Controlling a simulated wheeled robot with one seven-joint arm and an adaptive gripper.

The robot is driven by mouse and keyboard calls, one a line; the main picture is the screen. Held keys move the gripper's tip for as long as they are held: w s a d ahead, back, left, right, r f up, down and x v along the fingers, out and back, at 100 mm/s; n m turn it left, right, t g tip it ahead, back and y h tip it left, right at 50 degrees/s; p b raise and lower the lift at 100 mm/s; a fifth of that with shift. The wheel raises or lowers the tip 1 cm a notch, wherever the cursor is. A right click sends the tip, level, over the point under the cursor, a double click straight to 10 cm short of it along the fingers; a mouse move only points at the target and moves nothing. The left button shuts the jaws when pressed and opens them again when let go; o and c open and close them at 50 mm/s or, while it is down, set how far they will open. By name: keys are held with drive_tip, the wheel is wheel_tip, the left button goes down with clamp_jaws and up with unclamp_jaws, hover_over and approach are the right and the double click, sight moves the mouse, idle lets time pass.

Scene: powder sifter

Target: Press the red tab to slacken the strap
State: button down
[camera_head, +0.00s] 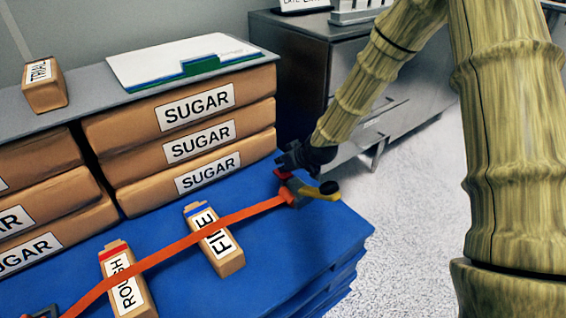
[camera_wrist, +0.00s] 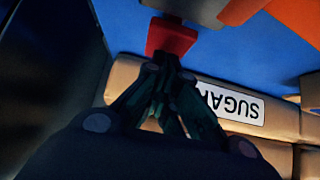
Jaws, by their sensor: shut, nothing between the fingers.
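The orange strap (camera_head: 170,247) runs across the blue top (camera_head: 300,240), over the ROUGH and FINE packages, to a buckle (camera_head: 296,190) with a yellow lever (camera_head: 320,193). The small red tab (camera_head: 283,174) sits at the buckle's far end. In the wrist view the red tab (camera_wrist: 172,37) is just beyond my fingertips, and the strap (camera_wrist: 295,16) is at the top right. My gripper (camera_head: 284,164) is shut and empty, its fingertips (camera_wrist: 168,62) right at the tab's near edge. I cannot tell whether they touch it.
Brown SUGAR bags (camera_head: 190,140) are stacked left of my gripper, close to it. The ROUGH package (camera_head: 127,280) and FINE package (camera_head: 214,240) lie under the strap. A dark metal cabinet (camera_head: 300,60) stands behind. The blue top is clear right of the FINE package.

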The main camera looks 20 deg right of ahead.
idle(0.3)
drive_tip(key=shift+f+p, duration=0.5)
drive_tip(key=shift+f, duration=0.4)
drive_tip(key=shift+r+p, duration=0.5)
wheel_tip(320, 180, up, 4)
drive_tip(key=p, duration=0.3)
drive_tip(key=p+v, duration=0.2)
drive_tip(key=v, duration=0.7)
drive_tip(key=shift+s, duration=0.35)
drive_tip(key=shift+d, duration=0.15)
